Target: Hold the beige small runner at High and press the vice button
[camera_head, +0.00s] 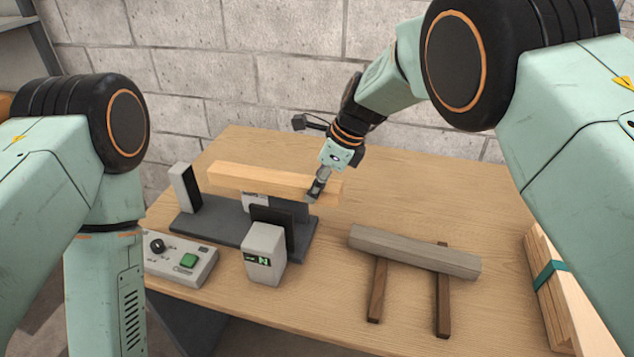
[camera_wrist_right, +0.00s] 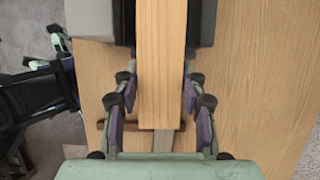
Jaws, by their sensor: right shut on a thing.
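The beige small runner (camera_head: 258,178) is a pale wooden bar lying level across the dark grey vice (camera_head: 230,228). My right gripper (camera_head: 320,186) is shut on the runner's right end. The right wrist view shows the runner (camera_wrist_right: 161,60) between the two finger pads of the right gripper (camera_wrist_right: 160,90). The runner passes above a grey middle block with a white label, partly hidden; I cannot read a High mark. The green vice button (camera_head: 188,261) is on a grey control box (camera_head: 180,258) at front left, with a black knob. My left arm shows at left, its gripper outside the view.
A grey bar (camera_head: 414,251) lies across two dark brown sticks right of the vice. Banded pale boards (camera_head: 556,290) lie at the right table edge. The vice's front block (camera_head: 264,254) carries a small green display. The back right of the table is clear.

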